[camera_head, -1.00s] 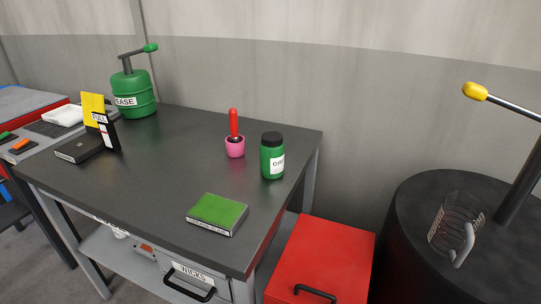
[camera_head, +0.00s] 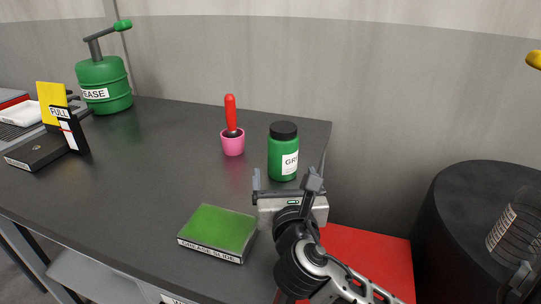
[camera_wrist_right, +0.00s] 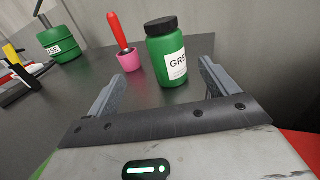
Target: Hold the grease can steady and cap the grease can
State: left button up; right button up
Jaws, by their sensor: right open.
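The grease can, a green jar (camera_head: 281,155) with a white label, stands upright on the dark table. Its black cap (camera_head: 284,130) sits on top of it. The jar also shows in the right wrist view (camera_wrist_right: 167,58), beyond and between my fingers. My right gripper (camera_head: 285,183) is open and empty, just in front of the jar and apart from it. It also shows in the right wrist view (camera_wrist_right: 157,84).
A pink cup (camera_head: 233,146) with a red-handled tool stands left of the jar. A green-topped grease slide block (camera_head: 218,230) lies at the front. A large green grease pump (camera_head: 104,85) stands at the back left. A red cabinet (camera_head: 372,258) and black drum (camera_head: 460,220) are right of the table.

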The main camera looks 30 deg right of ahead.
aim_at(281, 149)
jog(key=shift+r, duration=0.1)
jog(key=shift+s, duration=0.25)
jog(key=x, duration=1.1)
jog(key=shift+d+r+x, duration=0.15)
jog(key=shift+x, duration=1.15)
jog(key=shift+d+r+x, duration=0.1)
jog(key=shift+d+x, duration=0.1)
jog(key=shift+x, duration=1.05)
jog(key=shift+s, duration=0.2)
